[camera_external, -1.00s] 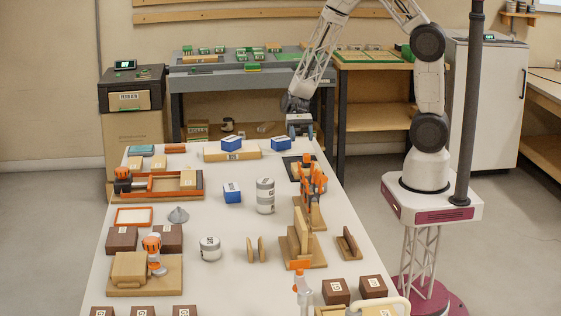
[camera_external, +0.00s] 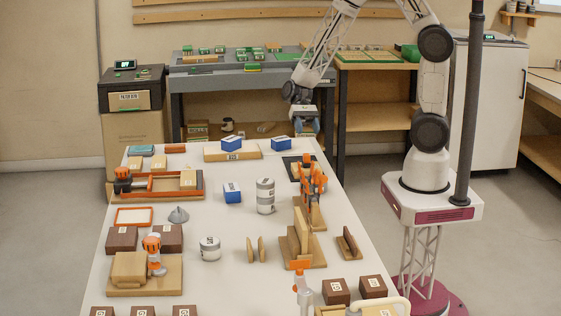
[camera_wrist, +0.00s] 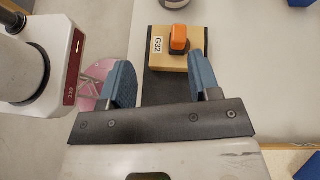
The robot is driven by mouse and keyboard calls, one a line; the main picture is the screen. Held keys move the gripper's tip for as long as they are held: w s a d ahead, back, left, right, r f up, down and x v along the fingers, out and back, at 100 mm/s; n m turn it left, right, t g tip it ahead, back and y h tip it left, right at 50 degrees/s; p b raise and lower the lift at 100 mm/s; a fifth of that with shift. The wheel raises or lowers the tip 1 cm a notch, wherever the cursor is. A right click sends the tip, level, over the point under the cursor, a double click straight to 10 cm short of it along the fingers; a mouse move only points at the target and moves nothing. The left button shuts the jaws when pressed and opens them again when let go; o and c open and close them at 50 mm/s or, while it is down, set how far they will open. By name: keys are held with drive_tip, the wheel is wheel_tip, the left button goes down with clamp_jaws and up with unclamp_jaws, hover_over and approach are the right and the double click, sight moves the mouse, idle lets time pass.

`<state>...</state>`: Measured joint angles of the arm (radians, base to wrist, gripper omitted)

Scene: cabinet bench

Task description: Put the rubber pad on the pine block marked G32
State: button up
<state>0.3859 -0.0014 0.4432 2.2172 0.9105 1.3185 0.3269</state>
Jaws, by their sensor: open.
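The pine block marked G32 (camera_wrist: 166,62) is in the wrist view, beyond the fingertips, with an orange piece on or over its top. It sits on a dark flat mat (camera_wrist: 160,88). In the external view that dark mat (camera_external: 287,160) lies at the table's far right. My gripper (camera_wrist: 161,68) is open, its two blue fingers spread, with nothing visibly held. In the external view my gripper (camera_external: 306,126) hangs above the table's far right corner. I cannot tell which thing is the rubber pad; a thin teal slab (camera_external: 141,150) lies at the far left.
Orange-handled clamps (camera_external: 308,180) stand just in front of the mat. Blue boxes (camera_external: 281,143) and a long pine block (camera_external: 232,152) are left of it. A striped can (camera_external: 265,195) stands mid-table. The table's right edge is close to the mat.

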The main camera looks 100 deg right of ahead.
drive_tip(key=s+a+r+n+t+h, duration=0.2)
drive_tip(key=s+r+n+h, duration=0.4)
drive_tip(key=r, duration=0.4)
drive_tip(key=s+a+r+n+t+h, duration=0.1)
drive_tip(key=s+a+r+n+h, duration=0.1)
drive_tip(key=s+r+n+h, duration=0.4)
drive_tip(key=shift+s+r+n+t, duration=0.4)
drive_tip(key=shift+s+r+n, duration=1.3)
drive_tip(key=shift+s+r, duration=0.9)
